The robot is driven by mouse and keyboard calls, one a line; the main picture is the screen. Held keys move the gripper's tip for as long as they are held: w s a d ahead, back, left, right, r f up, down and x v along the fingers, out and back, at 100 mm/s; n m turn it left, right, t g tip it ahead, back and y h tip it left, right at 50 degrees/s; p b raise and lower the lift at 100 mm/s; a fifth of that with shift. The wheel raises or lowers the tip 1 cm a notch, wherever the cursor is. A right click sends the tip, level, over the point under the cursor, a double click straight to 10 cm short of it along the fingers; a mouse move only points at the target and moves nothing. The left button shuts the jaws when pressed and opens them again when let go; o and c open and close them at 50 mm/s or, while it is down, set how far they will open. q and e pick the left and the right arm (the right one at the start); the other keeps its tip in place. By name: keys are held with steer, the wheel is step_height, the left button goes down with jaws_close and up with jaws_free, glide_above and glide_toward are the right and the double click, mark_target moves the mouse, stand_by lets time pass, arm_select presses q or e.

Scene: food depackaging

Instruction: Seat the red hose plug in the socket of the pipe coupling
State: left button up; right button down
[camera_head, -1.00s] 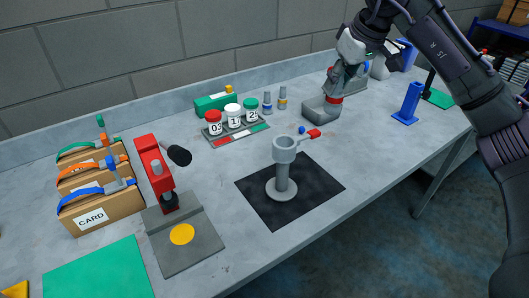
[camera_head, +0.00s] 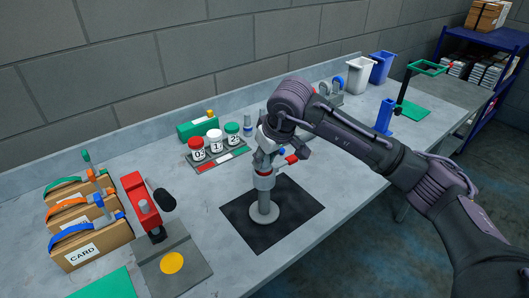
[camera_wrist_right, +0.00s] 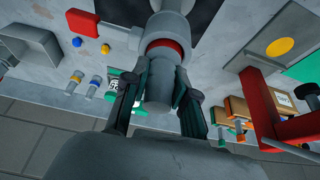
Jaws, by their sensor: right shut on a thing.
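My right gripper (camera_head: 264,157) is shut on the hose plug, above the pipe coupling (camera_head: 264,202). The coupling stands upright on a black mat (camera_head: 295,207). In the right wrist view, the plug's grey body (camera_wrist_right: 159,95) is between the fingers of my right gripper (camera_wrist_right: 160,82), and its red band (camera_wrist_right: 166,46) lies at the mouth of the coupling's socket (camera_wrist_right: 167,24). The red band (camera_head: 263,173) also shows at the socket's top in the head view. How deep the plug sits cannot be told. The coupling's red lever (camera_head: 292,159) sticks out to the right. My left gripper is not in view.
A rack with several lidded jars (camera_head: 215,143) stands behind the coupling. A red press (camera_head: 142,205) and cardboard boxes (camera_head: 95,240) stand at left. A blue stand (camera_head: 384,117) and bins (camera_head: 359,78) are at the back right. The mat around the coupling's base is clear.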

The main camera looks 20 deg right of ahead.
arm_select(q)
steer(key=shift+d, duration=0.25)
arm_select(e)
steer(key=shift+f+b, duration=0.3)
steer(key=shift+b, duration=0.1)
steer(key=c, duration=0.9)
jaws_free()
steer(key=shift+r, duration=0.1)
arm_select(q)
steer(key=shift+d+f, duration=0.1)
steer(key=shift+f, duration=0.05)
arm_select(e)
steer(key=shift+r+p, duration=0.15)
steer(key=shift+p, duration=0.15)
steer(key=shift+s+r, duration=0.1)
steer(key=shift+r, duration=0.15)
arm_select(q)
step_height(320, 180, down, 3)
steer(key=b, duration=0.3)
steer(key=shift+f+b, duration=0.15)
steer(key=shift+b, duration=0.15)
arm_select(e)
steer(key=v, duration=1.1)
steer(key=shift+r, duration=0.25)
